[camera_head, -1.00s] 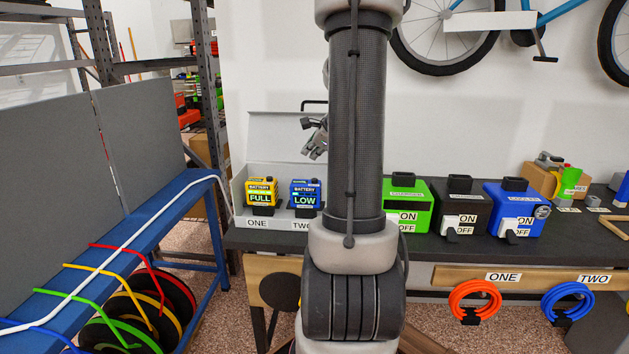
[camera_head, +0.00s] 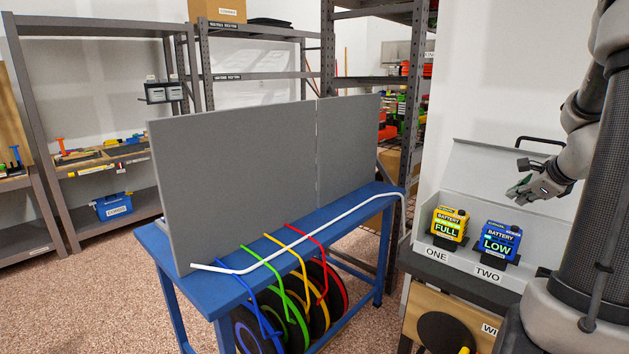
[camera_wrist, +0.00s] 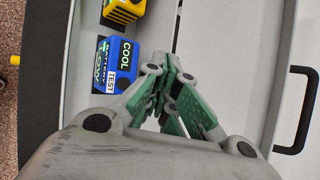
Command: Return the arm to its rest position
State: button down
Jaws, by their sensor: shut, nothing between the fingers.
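My gripper (camera_head: 527,193) is shut and empty in the head view. It hangs in front of the raised lid of the grey steel toolchest (camera_head: 492,188), above and to the right of the batteries. In the wrist view its green-padded fingers (camera_wrist: 172,90) are drawn together with nothing between them. My arm runs up along the right edge of the head view and hides what lies behind it. The yellow battery marked FULL (camera_head: 449,227) and the blue battery marked LOW (camera_head: 497,242) stand upright in the toolchest at labels ONE and TWO. The gripper appears apart from both.
A blue bench (camera_head: 215,300) with a grey panel (camera_head: 240,185) and a white bent rod stands left of the workbench, with coloured coils below. Grey shelving (camera_head: 95,70) stands further back. A black handle (camera_head: 540,142) juts from the toolchest lid. Open floor lies at the left.

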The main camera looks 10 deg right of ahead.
jog(key=s+a+f+n+g+y, duration=0.2)
jog(key=s+a+n+g+y, duration=0.15)
jog(key=s+a+n, duration=0.8)
jog(key=s+a+r+n+h, duration=0.1)
jog(key=s+a+r+n, duration=0.3)
jog(key=a+n, duration=0.3)
jog(key=s+a+r+n+g+h, duration=0.1)
jog(key=s+a+r+n, duration=0.3)
jog(key=n, duration=0.5)
jog(key=s+a, duration=0.2)
jog(key=a, duration=0.1)
jog(key=shift+s, duration=0.4)
jog(key=shift+g+h, duration=0.25)
